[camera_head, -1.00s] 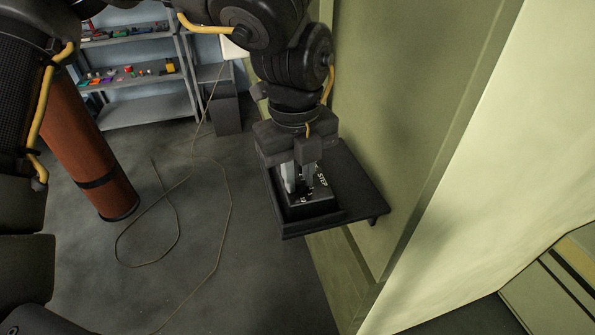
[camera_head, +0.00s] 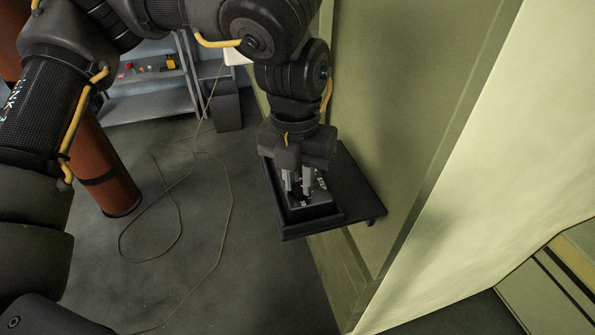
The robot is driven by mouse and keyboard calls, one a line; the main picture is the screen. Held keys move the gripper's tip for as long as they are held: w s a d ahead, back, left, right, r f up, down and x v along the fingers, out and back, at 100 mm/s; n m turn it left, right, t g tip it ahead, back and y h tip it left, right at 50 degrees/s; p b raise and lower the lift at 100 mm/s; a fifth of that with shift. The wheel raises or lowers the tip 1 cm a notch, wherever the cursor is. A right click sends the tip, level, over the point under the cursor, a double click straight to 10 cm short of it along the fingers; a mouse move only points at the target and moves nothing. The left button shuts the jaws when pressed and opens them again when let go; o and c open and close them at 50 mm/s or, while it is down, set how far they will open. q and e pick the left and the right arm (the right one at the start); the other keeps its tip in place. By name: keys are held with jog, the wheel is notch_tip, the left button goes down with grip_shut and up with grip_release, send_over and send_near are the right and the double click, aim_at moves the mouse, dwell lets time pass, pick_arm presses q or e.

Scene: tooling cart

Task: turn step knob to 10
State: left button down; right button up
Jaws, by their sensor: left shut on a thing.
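A dark box with white "STEP" lettering (camera_head: 321,190) sits on a black shelf tray (camera_head: 352,192) on the side of the green cabinet. My left gripper (camera_head: 299,190) points down over the box, its grey fingers shut on the step knob at the box's top. The fingers and the gripper body hide the knob and most of its scale, so where the knob points cannot be read. A small white mark shows on the box near the fingertips. My right gripper is not in view.
The green cabinet wall (camera_head: 400,110) rises right beside the tray. A thin cable (camera_head: 231,190) loops on the open grey floor. A reddish-brown cylinder (camera_head: 105,175), a dark bin (camera_head: 228,107) and a grey shelf rack (camera_head: 150,103) stand at the back left.

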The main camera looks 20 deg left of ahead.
aim_at(297, 184)
pick_arm(q)
jog(key=m+p, duration=0.1)
jog(key=m, duration=0.3)
jog(key=shift+m+p, duration=0.3)
jog(key=shift+p, duration=0.05)
jog(key=shift+m+p, duration=0.5)
jog(key=shift+m, duration=1.3)
jog(key=c, duration=1.3)
grip_release()
notch_tip(297, 184, up, 11)
jog(key=shift+a+b, duration=0.15)
jog(key=shift+b, duration=0.2)
jog(key=shift+w+f, duration=0.1)
jog(key=shift+f, duration=0.05)
